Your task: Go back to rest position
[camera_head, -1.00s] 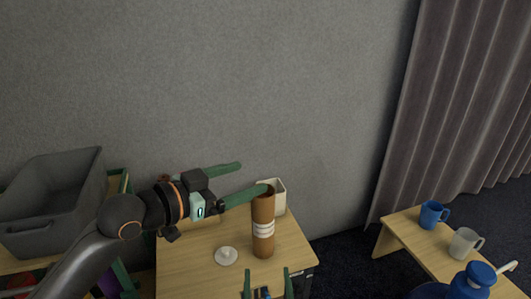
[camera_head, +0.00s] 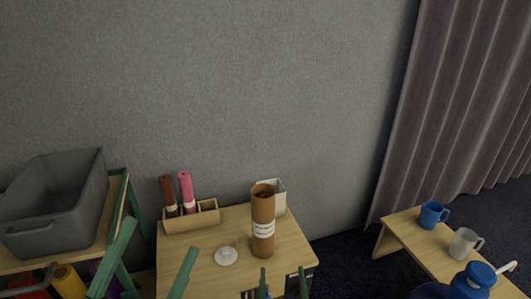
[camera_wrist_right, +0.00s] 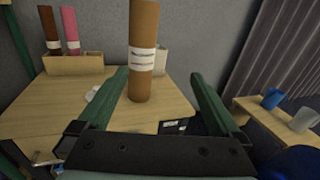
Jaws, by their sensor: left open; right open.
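My left gripper (camera_head: 161,236) shows at the bottom left of the head view as two green fingers spread wide apart. It is open and empty, in front of the small wooden table (camera_head: 200,260). My right gripper (camera_head: 283,272) is at the bottom edge of the head view, with two upright green fingertips apart. In the right wrist view (camera_wrist_right: 158,75) its fingers are open with nothing gripped. A brown roll (camera_head: 263,240) with a white label stands upright on the table beyond it; it also shows in the wrist view (camera_wrist_right: 143,85). The rest of both arms is mostly hidden.
A white lid-like disc (camera_head: 226,256) and a white container (camera_head: 279,198) are on the table. A wooden holder (camera_head: 190,218) has a brown and a pink roll. A grey bin (camera_head: 55,205) stands left. Blue (camera_head: 432,214) and grey (camera_head: 464,244) mugs stand right.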

